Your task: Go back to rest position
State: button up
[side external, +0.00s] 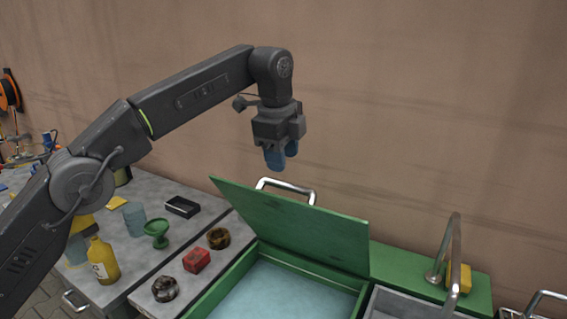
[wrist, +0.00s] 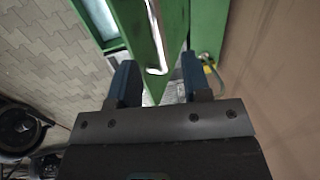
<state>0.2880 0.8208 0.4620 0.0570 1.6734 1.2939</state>
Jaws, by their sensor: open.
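My gripper (side external: 281,158) is raised in the air above the green bin (side external: 222,283), with its blue fingers pointing down. In the wrist view my gripper (wrist: 157,84) shows its two blue fingers spread apart, with nothing held between them. The green lid (side external: 300,226) of the bin stands tilted open below my gripper, with a metal handle (side external: 286,186) at its upper edge. The lid also shows in the wrist view (wrist: 135,25), with its handle (wrist: 156,40) running between the fingers from this viewpoint. My gripper is apart from the lid in the side view.
The open bin holds pale blue liquid (side external: 275,298). A grey bench to the left bears a yellow bottle (side external: 103,261), a green funnel (side external: 157,231), a red block (side external: 196,260), rusty rings (side external: 165,289) and a black tray (side external: 182,206). A metal tap (side external: 445,252) stands at the right.

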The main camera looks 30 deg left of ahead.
jog(key=shift+r, duration=0.1)
dwell(0.4)
jog(key=s+a+r+n+t, duration=0.1)
jog(key=s+a+r+n, duration=0.3)
jog(key=s, duration=0.3)
jog(key=s+a+r+n+t, duration=0.1)
jog(key=s+a+r+n, duration=0.1)
jog(key=s+a+n, duration=0.35)
jog(key=s+a+f+n, duration=0.2)
jog(key=s+f, duration=0.2)
jog(key=s, duration=0.3)
jog(key=s+a+f+n+t, duration=0.1)
jog(key=s+a+f+n, duration=0.1)
jog(key=s+f, duration=0.3)
jog(key=s+a+f+n, duration=0.2)
jog(key=s+f+n, duration=0.2)
jog(key=s, duration=0.6)
jog(key=shift+f, duration=0.2)
